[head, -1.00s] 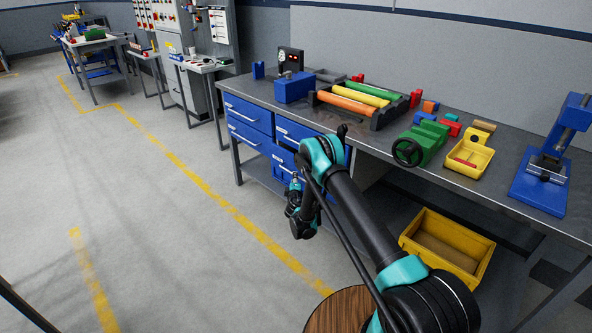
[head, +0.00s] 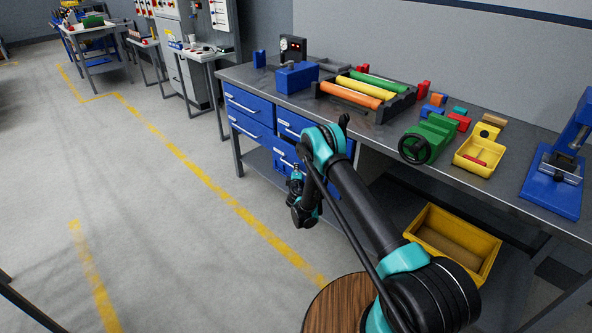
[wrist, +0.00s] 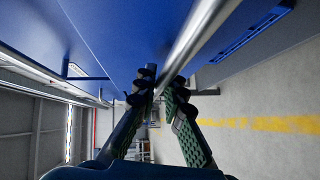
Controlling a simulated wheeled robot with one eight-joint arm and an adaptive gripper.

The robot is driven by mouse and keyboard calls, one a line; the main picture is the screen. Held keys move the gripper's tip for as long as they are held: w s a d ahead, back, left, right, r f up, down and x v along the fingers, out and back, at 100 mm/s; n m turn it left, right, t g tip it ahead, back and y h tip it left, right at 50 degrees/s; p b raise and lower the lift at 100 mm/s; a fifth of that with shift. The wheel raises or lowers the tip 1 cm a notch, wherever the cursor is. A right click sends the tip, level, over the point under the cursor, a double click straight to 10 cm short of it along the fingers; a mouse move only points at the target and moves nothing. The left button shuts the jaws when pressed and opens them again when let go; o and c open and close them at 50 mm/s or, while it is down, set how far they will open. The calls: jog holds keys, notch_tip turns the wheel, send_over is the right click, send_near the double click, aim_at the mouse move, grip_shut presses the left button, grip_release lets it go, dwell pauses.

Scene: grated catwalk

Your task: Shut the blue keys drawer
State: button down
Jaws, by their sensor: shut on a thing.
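Blue drawers (head: 249,105) with pale bar handles are set under the workbench in the head view. My gripper (wrist: 160,92) is shut on a silver bar handle (wrist: 192,42), which runs between its green-padded fingers in the wrist view. A blue drawer front (wrist: 120,25) fills the top of that view, close to the fingertips. In the head view my arm reaches to the lower right drawers and hides part of them. No keys label is readable. I cannot tell how far the held drawer stands out.
The workbench (head: 385,140) carries a blue box (head: 296,77), coloured rollers, a green vise (head: 428,138) and a yellow tray (head: 478,155). A yellow bin (head: 455,222) sits on the shelf below. The floor left of the bench is clear, with yellow lines.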

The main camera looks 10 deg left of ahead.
jog(key=shift+w+d, duration=0.65)
jog(key=shift+w, duration=0.2)
jog(key=shift+w+d, duration=0.65)
jog(key=shift+w, duration=0.2)
jog(key=c, duration=1.7)
grip_release()
jog(key=shift+d, duration=0.1)
jog(key=shift+c, duration=0.2)
jog(key=shift+o, duration=0.7)
jog(key=shift+r, duration=0.1)
